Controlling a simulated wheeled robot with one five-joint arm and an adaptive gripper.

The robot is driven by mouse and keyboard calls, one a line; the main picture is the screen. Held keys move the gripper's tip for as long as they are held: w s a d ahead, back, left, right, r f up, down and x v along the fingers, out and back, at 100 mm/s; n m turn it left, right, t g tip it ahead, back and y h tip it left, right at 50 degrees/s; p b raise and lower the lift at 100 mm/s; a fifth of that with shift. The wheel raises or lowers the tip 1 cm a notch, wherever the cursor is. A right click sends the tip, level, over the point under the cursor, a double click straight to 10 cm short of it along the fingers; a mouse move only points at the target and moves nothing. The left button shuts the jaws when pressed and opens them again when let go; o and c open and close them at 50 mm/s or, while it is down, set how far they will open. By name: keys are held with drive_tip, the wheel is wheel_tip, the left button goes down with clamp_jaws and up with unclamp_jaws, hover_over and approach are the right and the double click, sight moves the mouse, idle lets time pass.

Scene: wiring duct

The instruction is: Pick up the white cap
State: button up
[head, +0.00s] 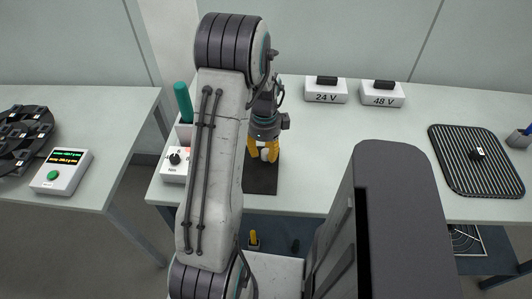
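My gripper (264,152) has yellow fingers and points down over a dark mat (262,182) on the middle table. A small white thing (264,155) shows between the fingers; it may be the white cap, but it is too small to be sure. The fingers stand on either side of it. I cannot tell whether they touch it or whether it rests on the mat. My arm hides part of the table to the left of the gripper.
A white box marked 24 V (325,91) and one marked 48 V (382,95) stand at the back. A black ribbed mat (450,175) lies at right. A teal-handled tool (184,102) stands by a dial box (174,165). A meter (62,172) sits on the left table.

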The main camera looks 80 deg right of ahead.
drive_tip(key=shift+c, duration=1.4)
drive_tip(key=shift+c, duration=0.4)
